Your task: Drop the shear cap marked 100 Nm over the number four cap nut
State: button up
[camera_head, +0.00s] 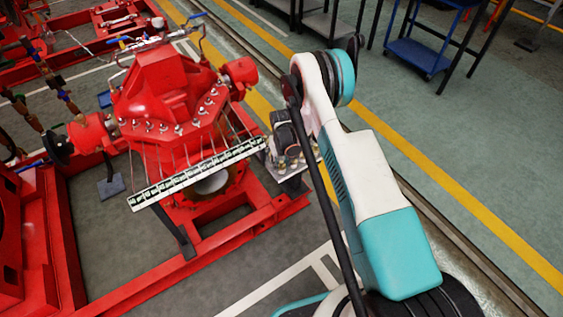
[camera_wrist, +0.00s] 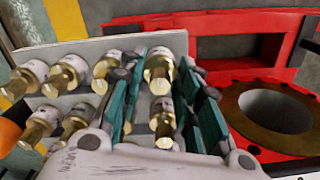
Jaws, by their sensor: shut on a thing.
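My gripper (camera_wrist: 158,66) has its teal fingers on either side of a brass-coloured shear cap (camera_wrist: 159,76) and is shut on it. The marking on this cap cannot be read. Several similar caps (camera_wrist: 66,75) with white bands stand around it on a pale rack plate (camera_wrist: 90,47). Another cap (camera_wrist: 163,120) is between the fingers, nearer the wrist. In the head view my gripper (camera_head: 282,148) is low at the rack (camera_head: 291,168), partly hidden by my arm. The cap nuts (camera_head: 196,112) sit in a row on the red pump casing's flange; I cannot tell which is number four.
The red pump casing (camera_head: 165,84) stands left of the rack. A white-and-green marked strip (camera_head: 197,173) runs along its front, with thin lines up to the nuts. A red frame (camera_wrist: 228,30) and a round ring opening (camera_wrist: 274,108) lie right of my gripper. Open floor (camera_head: 440,150) lies right.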

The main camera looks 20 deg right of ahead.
jog(key=shift+f, duration=0.25)
jog(key=o, duration=1.1)
jog(key=shift+f, duration=0.1)
jog(key=shift+o, duration=0.2)
notch_tip(320, 180, up, 12)
notch_tip(320, 180, up, 7)
jog(key=p, duration=0.3)
dwell(0.4)
